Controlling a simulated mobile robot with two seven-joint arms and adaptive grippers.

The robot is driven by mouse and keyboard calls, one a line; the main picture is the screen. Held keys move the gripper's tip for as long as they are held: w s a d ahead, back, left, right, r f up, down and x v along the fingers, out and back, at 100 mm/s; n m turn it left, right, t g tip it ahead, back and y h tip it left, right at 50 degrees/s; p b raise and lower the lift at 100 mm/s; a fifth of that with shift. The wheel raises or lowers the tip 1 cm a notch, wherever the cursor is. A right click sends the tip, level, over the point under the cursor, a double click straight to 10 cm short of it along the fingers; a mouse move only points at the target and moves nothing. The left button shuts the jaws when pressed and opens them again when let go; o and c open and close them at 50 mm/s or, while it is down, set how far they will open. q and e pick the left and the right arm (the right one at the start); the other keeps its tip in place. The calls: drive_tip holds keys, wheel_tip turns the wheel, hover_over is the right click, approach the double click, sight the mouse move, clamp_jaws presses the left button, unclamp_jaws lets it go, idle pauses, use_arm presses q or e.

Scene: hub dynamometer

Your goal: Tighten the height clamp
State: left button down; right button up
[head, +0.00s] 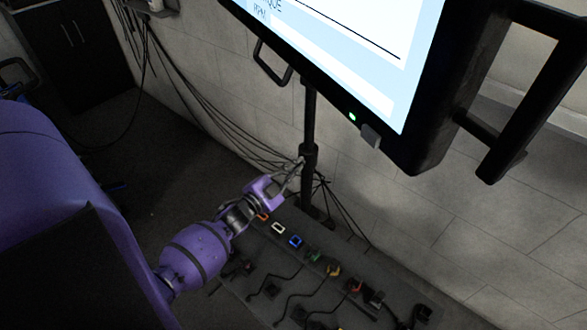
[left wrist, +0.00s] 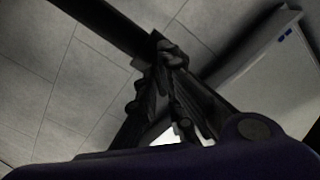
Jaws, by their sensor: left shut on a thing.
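The height clamp (head: 309,152) is a dark collar on the black vertical stand pole (head: 310,115) under the large screen. My left gripper (head: 296,166) reaches in from the left, its fingertips at the clamp. In the left wrist view the fingers (left wrist: 168,85) come together on a small dark clamp knob (left wrist: 168,52) beside the pole (left wrist: 108,22). The knob is dark and partly hidden by the fingers. My right gripper is not in view.
The screen (head: 345,60) with a black frame and handles (head: 525,95) hangs above the arm. Cables run along the wall behind the pole.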

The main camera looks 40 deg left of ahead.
use_arm(q)
drive_tip(key=shift+m+b, duration=1.5)
drive_tip(key=shift+m, duration=3.5)
drive_tip(key=c, duration=1.9)
unclamp_jaws()
drive_tip(key=shift+d, duration=0.1)
drive_tip(key=s+a, duration=0.1)
drive_tip(key=s, duration=1.1)
